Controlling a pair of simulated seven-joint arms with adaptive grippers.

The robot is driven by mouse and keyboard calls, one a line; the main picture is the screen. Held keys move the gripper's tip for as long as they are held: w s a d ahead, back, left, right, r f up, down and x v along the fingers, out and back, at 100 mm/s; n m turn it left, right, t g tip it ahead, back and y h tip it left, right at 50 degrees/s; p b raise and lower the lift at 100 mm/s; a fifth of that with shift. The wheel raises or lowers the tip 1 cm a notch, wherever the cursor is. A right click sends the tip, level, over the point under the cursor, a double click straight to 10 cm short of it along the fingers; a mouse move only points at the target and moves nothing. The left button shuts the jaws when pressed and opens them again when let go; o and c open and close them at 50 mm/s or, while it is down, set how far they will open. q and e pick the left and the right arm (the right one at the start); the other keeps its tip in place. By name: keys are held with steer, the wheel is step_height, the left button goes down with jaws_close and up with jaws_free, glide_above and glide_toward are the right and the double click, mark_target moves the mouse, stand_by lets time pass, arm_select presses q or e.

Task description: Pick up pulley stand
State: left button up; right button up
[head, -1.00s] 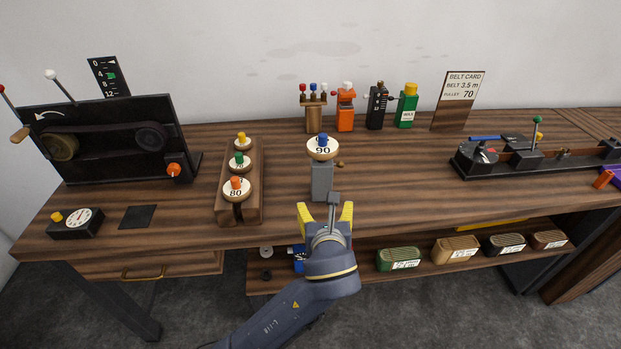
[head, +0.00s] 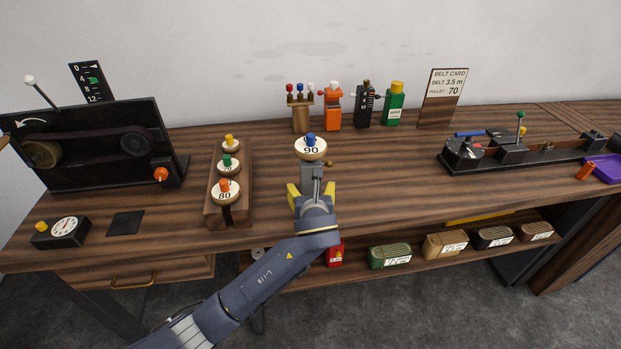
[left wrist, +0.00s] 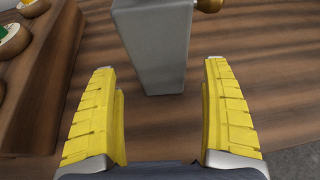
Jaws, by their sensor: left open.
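The pulley stand is a grey post (head: 312,174) on the bench with a cream pulley (head: 310,152) marked 90 and a blue knob on top. In the left wrist view the grey post (left wrist: 158,45) stands upright ahead of the fingertips, its top out of frame. My left gripper (head: 311,190) is open, low in front of the post. Its yellow fingers (left wrist: 160,75) are spread to either side of the post's lower end, with nothing held. In the head view the gripper hides the post's foot. My right gripper is not in view.
A wooden rack (head: 240,205) with three numbered pulleys stands left of the post. A small brass knob (head: 329,163) sits beside the post. A black belt machine (head: 105,170) is at left.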

mark_target(311, 184)
arm_select(q)
steer(key=shift+x, duration=2.7)
steer(key=shift+d+f, duration=0.1)
steer(key=shift+f, duration=0.1)
steer(key=c, duration=1.6)
steer(key=shift+r, duration=0.15)
steer(key=shift+c, duration=0.3)
